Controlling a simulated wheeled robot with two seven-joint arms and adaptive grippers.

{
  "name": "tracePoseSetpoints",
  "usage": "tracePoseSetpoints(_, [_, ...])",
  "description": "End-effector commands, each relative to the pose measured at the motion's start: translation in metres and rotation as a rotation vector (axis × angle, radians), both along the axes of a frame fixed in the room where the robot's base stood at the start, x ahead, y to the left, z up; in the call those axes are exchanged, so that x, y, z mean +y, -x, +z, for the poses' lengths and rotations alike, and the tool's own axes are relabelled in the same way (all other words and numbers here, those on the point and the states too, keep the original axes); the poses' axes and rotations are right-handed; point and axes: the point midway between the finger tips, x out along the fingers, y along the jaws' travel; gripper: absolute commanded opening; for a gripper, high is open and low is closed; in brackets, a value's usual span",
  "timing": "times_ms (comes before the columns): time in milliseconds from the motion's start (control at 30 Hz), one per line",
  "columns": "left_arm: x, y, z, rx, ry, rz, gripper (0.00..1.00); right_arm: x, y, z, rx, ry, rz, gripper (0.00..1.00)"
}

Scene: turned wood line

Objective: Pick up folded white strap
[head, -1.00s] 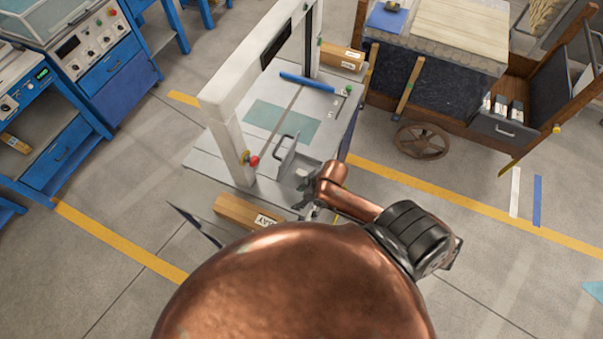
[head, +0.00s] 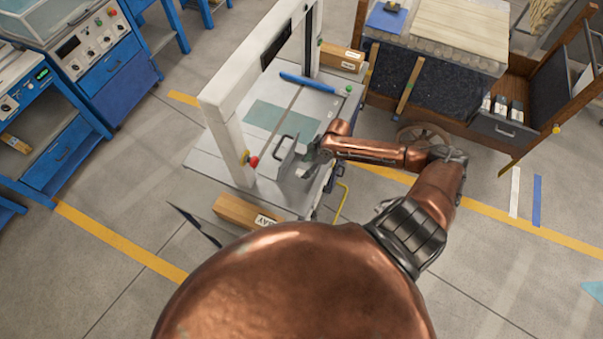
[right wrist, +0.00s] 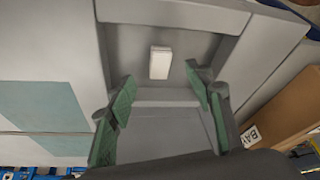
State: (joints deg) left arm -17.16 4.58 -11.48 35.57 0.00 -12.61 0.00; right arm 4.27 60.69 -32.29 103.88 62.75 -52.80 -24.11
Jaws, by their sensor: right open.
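The folded white strap (right wrist: 160,63) shows in the right wrist view as a small white block. It lies in a shallow grey recess (right wrist: 195,50) with raised sides. My right gripper (right wrist: 160,88) is open, with its green-padded fingers spread to either side just short of the strap, and nothing is between them. In the head view my right gripper (head: 308,160) is over the near right part of the grey machine bed (head: 225,160), beside an upright grey plate with a handle (head: 285,150). There the strap is hidden behind the gripper. My left gripper is not in view.
A white gantry frame (head: 225,125) with a red knob stands left of the gripper. A labelled wooden block (head: 240,211) is at the bed's near edge. A wooden cart (head: 440,95) stands to the right. Open floor lies left of the bed.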

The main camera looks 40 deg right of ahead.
Motion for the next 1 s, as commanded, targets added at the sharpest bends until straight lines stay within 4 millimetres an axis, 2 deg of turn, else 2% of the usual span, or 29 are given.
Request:
tracePoseSetpoints(233, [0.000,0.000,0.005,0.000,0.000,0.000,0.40,0.009,-0.010,-0.032,-0.001,-0.002,-0.002,0.47])
tracePoseSetpoints(533, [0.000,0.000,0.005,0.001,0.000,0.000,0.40,0.011,-0.010,-0.037,0.001,-0.001,0.000,0.47])
tracePoseSetpoints(1000, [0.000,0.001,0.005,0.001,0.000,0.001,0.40,0.010,-0.010,-0.037,0.001,-0.001,-0.001,0.16])
